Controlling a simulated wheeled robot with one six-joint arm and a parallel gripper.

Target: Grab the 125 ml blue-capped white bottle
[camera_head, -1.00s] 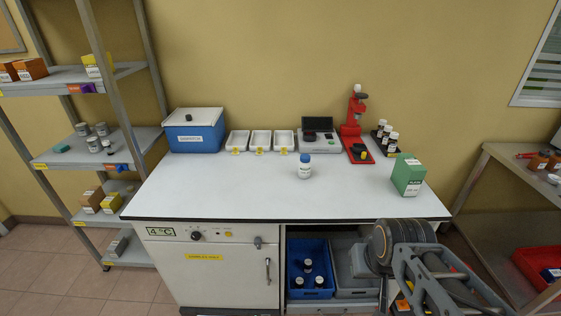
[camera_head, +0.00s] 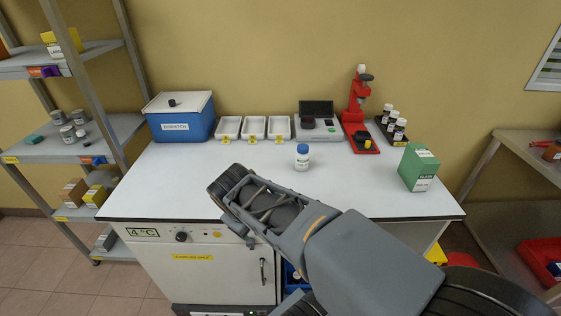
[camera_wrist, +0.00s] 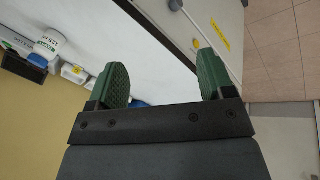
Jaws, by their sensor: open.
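The 125 ml blue-capped white bottle (camera_head: 302,157) stands upright on the white bench top (camera_head: 170,185), right of its middle. In the wrist view the bottle (camera_wrist: 50,42) shows at the upper left, its label partly readable. My gripper (camera_wrist: 160,65) is open, with two green-padded fingers spread apart and nothing between them. It is over the bench, apart from the bottle. In the head view my arm reaches in from the lower right, its far end left of and nearer than the bottle. The fingers cannot be made out there.
Behind the bottle are white trays (camera_head: 254,127), a balance (camera_head: 318,126) and a red stand (camera_head: 357,120). A blue cooler (camera_head: 181,120) is at the back left. A green box (camera_head: 418,167) and several small bottles (camera_head: 393,125) are to the right. Bench around the bottle is clear.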

